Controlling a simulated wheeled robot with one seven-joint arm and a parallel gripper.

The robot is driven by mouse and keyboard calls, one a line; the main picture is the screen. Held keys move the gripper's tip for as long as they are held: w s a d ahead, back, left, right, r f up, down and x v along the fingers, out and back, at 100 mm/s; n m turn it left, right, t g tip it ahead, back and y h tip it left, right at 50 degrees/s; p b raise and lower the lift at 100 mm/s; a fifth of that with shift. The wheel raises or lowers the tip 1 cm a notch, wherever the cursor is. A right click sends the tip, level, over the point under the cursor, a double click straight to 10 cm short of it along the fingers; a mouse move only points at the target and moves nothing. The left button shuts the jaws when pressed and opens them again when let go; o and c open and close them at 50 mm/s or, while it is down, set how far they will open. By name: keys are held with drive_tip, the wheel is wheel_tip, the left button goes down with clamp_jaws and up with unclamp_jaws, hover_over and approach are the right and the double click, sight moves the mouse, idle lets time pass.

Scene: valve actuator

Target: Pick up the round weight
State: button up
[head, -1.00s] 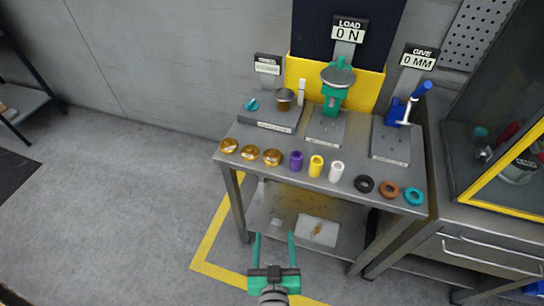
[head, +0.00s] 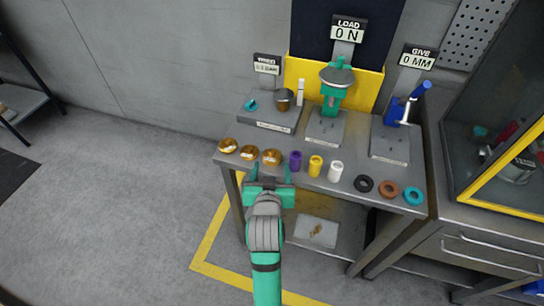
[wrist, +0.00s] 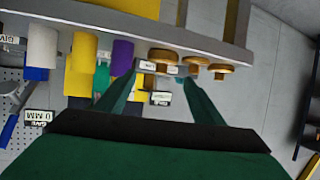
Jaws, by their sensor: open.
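Three round brass weights stand in a row at the bench's front left: the left one (head: 228,146), the middle one (head: 249,153) and the right one (head: 271,157). Which one the task means, I cannot tell. My gripper (head: 270,172) is open and empty, just in front of the bench edge below the right weight. In the wrist view, which is upside down, the fingers (wrist: 157,80) spread apart, with a brass weight (wrist: 163,56) showing between and beyond them. I see no contact with any weight.
To the right along the bench edge stand purple (head: 295,161), yellow (head: 316,166) and white (head: 335,171) cylinders, then black (head: 363,184), brown (head: 388,189) and teal (head: 413,196) rings. Behind are a scale (head: 270,118), a green press (head: 335,90) and a blue-handled device (head: 408,103).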

sight(272, 154)
drive_tip(key=x, duration=0.8)
drive_tip(key=shift+w+a, duration=0.15)
drive_tip(key=shift+w, duration=0.05)
drive_tip(key=c, duration=0.9)
drive_tip(key=shift+r, duration=0.1)
drive_tip(key=shift+c, duration=1)
drive_tip(key=shift+r, duration=0.2)
